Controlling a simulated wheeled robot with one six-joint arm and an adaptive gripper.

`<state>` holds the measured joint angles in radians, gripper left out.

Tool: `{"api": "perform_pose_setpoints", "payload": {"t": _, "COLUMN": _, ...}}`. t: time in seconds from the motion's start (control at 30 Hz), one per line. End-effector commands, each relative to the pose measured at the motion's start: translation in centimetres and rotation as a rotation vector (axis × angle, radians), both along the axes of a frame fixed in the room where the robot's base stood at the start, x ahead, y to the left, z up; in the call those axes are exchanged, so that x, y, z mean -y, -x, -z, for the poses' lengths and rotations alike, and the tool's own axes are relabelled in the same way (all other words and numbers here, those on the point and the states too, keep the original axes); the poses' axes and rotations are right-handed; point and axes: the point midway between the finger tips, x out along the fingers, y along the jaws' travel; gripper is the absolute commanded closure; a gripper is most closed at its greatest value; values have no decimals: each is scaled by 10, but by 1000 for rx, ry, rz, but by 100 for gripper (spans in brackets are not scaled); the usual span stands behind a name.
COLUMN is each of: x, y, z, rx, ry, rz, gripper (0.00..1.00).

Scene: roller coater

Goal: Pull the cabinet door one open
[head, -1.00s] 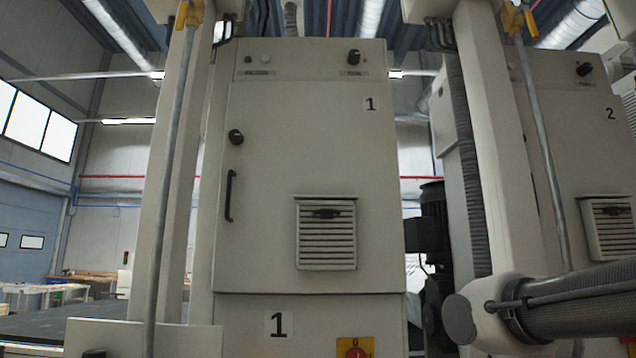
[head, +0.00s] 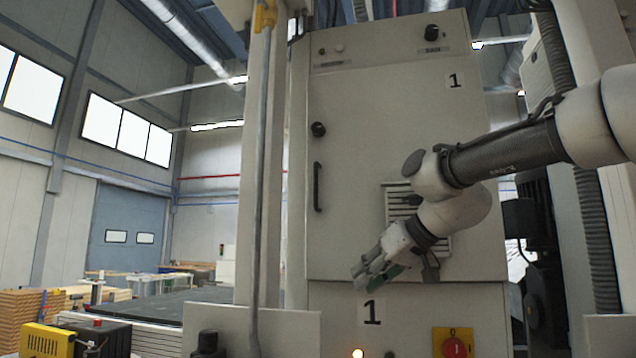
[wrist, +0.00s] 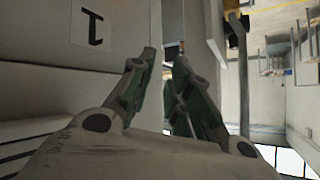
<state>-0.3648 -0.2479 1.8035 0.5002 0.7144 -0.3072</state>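Cabinet door one (head: 350,115) is a beige panel with a "1" label at its upper right, and it is shut. Its black vertical handle (head: 318,187) is on the left side, with a round black knob (head: 318,129) above it. A louvred vent (head: 398,205) on the door is partly hidden by my arm. My gripper (head: 362,283) hangs in front of the door's lower edge, right of and below the handle, and is not touching it. In the wrist view, the gripper's two fingers (wrist: 165,60) stand apart with nothing between them.
A beige post with a grey pipe (head: 256,200) stands left of the cabinet. A red knob on a yellow plate (head: 454,346) is at lower right. A yellow and black machine (head: 78,338) and a dark table surface (head: 150,307) are at lower left.

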Motion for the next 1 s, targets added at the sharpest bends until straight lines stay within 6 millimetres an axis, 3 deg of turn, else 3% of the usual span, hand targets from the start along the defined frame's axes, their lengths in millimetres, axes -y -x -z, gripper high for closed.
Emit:
{"api": "perform_pose_setpoints", "payload": {"t": 0.03, "x": -28, "y": -22, "z": -44, "rx": 104, "ry": -63, "rz": -36, "gripper": 81}}
{"api": "perform_pose_setpoints", "payload": {"t": 0.1, "x": -54, "y": -41, "z": -107, "rx": 263, "ry": -144, "rz": -63, "gripper": 81}}
{"api": "perform_pose_setpoints", "payload": {"t": 0.2, "x": -61, "y": -49, "z": -185, "rx": 465, "ry": -217, "rz": -62, "gripper": 81}}
{"api": "perform_pose_setpoints", "payload": {"t": 0.27, "x": -60, "y": -48, "z": -216, "rx": 558, "ry": -235, "rz": -56, "gripper": 81}}
{"api": "perform_pose_setpoints", "payload": {"t": 0.47, "x": -62, "y": -57, "z": -221, "rx": 644, "ry": -177, "rz": -60, "gripper": 81}}
{"api": "perform_pose_setpoints", "payload": {"t": 0.8, "x": -98, "y": -98, "z": -220, "rx": 642, "ry": -175, "rz": -61, "gripper": 81}}
{"api": "perform_pose_setpoints", "payload": {"t": 1.0, "x": -108, "y": -109, "z": -220, "rx": 643, "ry": -175, "rz": -60, "gripper": 81}}
